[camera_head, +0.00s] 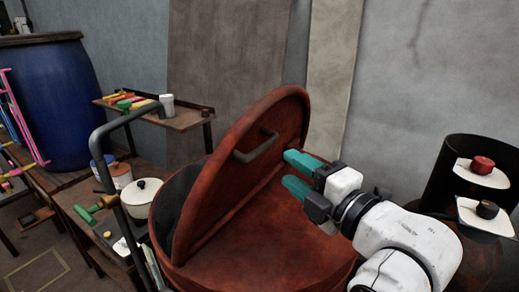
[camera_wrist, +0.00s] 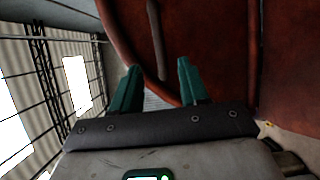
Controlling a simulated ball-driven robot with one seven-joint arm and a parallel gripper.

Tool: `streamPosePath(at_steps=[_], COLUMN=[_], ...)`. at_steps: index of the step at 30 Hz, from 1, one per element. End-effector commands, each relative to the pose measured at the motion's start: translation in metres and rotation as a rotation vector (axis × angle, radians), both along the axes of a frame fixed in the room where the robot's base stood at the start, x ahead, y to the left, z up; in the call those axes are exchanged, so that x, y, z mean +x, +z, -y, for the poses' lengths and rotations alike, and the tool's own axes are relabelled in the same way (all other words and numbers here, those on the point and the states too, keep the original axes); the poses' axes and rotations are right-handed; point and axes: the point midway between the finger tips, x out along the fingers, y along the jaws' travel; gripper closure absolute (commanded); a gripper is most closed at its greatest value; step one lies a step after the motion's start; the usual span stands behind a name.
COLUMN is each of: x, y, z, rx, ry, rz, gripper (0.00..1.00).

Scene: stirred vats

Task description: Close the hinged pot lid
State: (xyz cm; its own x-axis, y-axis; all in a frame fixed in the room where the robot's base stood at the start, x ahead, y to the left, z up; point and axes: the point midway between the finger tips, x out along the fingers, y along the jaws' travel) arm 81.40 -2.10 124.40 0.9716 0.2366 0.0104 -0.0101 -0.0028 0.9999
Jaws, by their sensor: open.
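A large rusty red-brown pot (camera_head: 262,236) stands at the centre of the head view. Its hinged lid (camera_head: 222,188) is raised steeply, and part of the dark inside shows to its left. A dark bar handle (camera_head: 256,146) is on the lid's face; what looks like the same handle (camera_wrist: 156,40) shows in the wrist view. My gripper (camera_head: 286,168) has teal fingers spread open and empty. It is at the right side of the raised lid, near its lower right edge. In the wrist view my gripper (camera_wrist: 160,64) points toward the red-brown lid; contact cannot be told.
A wooden bench (camera_head: 92,215) at left holds a white lidded pot (camera_head: 141,192) and cans. A grey bent pipe (camera_head: 112,165) rises beside the vat. A small shelf (camera_head: 182,118) and blue barrel (camera_head: 62,105) stand behind. A dark cylinder (camera_head: 447,175) stands at right.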

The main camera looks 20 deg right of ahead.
Motion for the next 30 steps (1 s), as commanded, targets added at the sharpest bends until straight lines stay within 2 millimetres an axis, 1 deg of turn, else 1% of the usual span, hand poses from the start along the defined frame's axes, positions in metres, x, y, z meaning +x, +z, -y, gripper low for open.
streamPosePath(at_steps=[1, 3, 13, 14, 15, 21, 25, 30], x=[0.003, 0.006, 0.021, 0.026, 0.036, 0.071, 0.087, 0.098], y=[-0.005, -0.006, -0.004, 0.001, 0.003, 0.003, 0.003, 0.003], z=[0.0, -0.001, -0.006, -0.008, -0.009, -0.018, -0.021, -0.024], rx=[-0.003, -0.005, 0.003, 0.004, 0.004, 0.004, 0.004, 0.005], ry=[0.001, 0.002, -0.001, -0.001, -0.002, -0.002, -0.004, -0.003], rz=[0.004, 0.003, 0.005, 0.002, -0.001, -0.001, 0.0, 0.001], gripper=[0.56, 0.56, 0.56, 0.56, 0.56, 0.56, 0.56, 0.56])
